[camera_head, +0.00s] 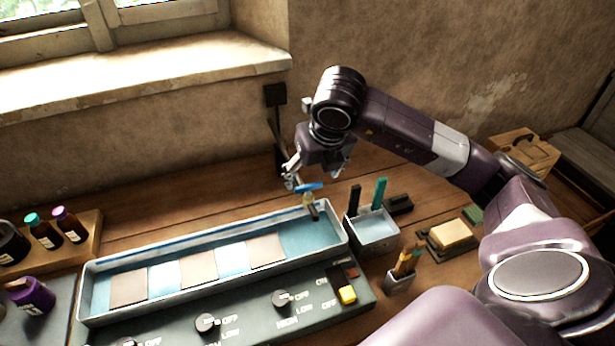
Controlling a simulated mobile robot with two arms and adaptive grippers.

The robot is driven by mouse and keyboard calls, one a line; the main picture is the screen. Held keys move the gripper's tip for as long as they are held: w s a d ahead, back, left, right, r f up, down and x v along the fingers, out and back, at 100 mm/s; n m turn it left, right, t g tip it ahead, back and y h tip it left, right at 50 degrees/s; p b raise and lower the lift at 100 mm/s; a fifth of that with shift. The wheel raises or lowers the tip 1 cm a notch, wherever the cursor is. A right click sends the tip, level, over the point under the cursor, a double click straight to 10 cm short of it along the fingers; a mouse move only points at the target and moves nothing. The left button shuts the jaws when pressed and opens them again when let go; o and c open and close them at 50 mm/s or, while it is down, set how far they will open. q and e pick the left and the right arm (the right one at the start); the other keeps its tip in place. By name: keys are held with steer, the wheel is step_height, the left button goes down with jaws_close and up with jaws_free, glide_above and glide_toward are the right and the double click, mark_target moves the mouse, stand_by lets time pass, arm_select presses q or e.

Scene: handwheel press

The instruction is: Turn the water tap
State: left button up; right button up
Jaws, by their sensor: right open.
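The water tap (309,201) is a small brass-coloured spout with a blue handle (309,187) on top. It stands over the right end of a long pale tray (340,236). My right gripper (314,178) points down just above and behind the blue handle. Its fingers are spread apart to either side. I cannot tell whether a finger touches the handle. Part of the tap's pipe is hidden behind the gripper. My left gripper is not in view.
The tray holds several flat brown and white sheets over blue water. A control panel (250,325) with knobs lies in front. A container with green and black sticks (379,193), a brush cup (398,284) and a yellow block (452,234) stand right. Bottles (43,232) stand left.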

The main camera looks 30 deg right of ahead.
mark_target(309, 186)
steer(key=p+x, duration=0.1)
steer(key=x, duration=0.2)
steer(key=shift+f, duration=0.2)
steer(key=shift+w+f, duration=0.35)
steer(key=shift+f, duration=0.15)
steer(key=shift+s, duration=0.1)
steer(key=c, duration=1.1)
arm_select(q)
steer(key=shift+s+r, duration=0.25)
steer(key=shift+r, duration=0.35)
arm_select(e)
steer(key=shift+c, duration=0.3)
